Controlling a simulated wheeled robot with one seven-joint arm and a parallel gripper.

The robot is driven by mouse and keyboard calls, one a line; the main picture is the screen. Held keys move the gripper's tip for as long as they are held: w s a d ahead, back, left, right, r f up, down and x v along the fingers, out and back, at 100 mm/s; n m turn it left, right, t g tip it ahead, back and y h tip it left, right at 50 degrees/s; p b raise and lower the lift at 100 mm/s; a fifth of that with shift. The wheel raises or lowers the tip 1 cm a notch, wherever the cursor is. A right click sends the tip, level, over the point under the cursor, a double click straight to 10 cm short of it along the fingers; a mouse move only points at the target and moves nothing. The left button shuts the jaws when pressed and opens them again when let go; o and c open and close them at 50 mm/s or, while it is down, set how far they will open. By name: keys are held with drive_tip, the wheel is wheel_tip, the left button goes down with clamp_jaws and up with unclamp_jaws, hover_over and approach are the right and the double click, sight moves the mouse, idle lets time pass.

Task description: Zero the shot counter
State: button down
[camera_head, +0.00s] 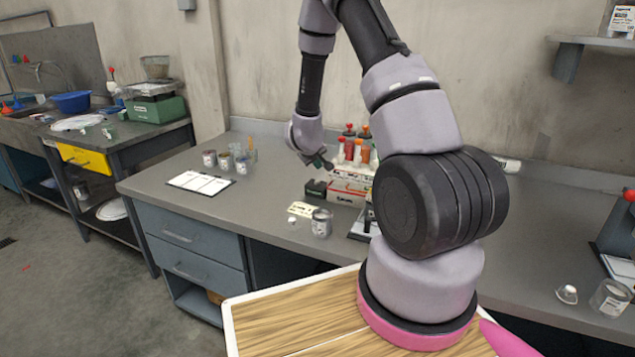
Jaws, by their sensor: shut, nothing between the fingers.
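My gripper (326,165) is in the middle of the grey bench, fingers shut and empty, pointing down and to the right. A red and white box (348,191) stands right beside the device. A cream labelled piece (304,209) lies flat in front of it.
Bottles with red and dark caps (357,150) stand behind the gripper. An open can (321,223) stands near the bench's front edge. A clipboard (201,182) and small cans (225,161) are to the left. My arm hides part of the bench on the right.

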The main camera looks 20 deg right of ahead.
sight(318, 185)
drive_tip(key=shift+f, duration=1.4)
drive_tip(key=shift+f, duration=0.1)
idle(0.9)
drive_tip(key=shift+f, duration=0.3)
drive_tip(key=shift+f, duration=0.45)
idle(0.6)
idle(0.3)
drive_tip(key=shift+r, duration=0.85)
drive_tip(key=shift+r, duration=2.5)
